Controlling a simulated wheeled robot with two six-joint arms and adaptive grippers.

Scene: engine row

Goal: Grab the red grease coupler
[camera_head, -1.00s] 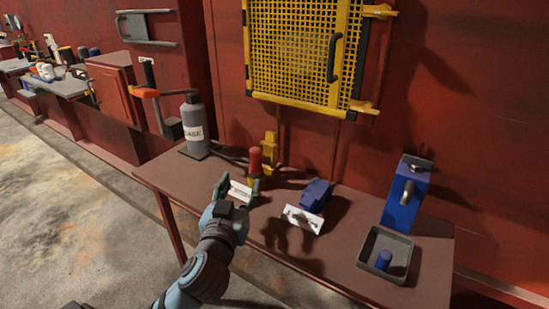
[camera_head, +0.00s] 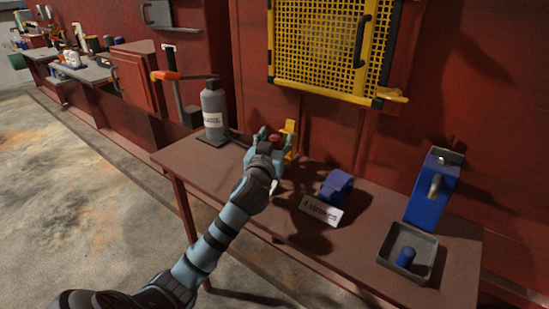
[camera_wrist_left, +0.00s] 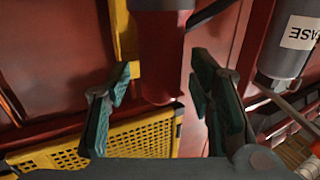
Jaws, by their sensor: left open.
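The red grease coupler (camera_head: 276,140) stands by a yellow holder (camera_head: 290,134) near the back of the table and is mostly hidden by my gripper in the head view. In the left wrist view, the coupler (camera_wrist_left: 162,55) is a red cylinder between the two finger pads, with visible gaps on both sides. My left gripper (camera_head: 270,138) is open around it. The gripper (camera_wrist_left: 162,95) holds nothing. The wrist picture looks upside down, with the yellow mesh panel low in it. My right gripper is not in view.
A grey labelled grease bottle (camera_head: 213,110) stands left of the coupler. To the right are a blue part (camera_head: 336,186), a white card (camera_head: 320,210), a blue stand (camera_head: 433,190) and a grey tray (camera_head: 387,247). A yellow mesh panel (camera_head: 325,45) hangs on the wall above.

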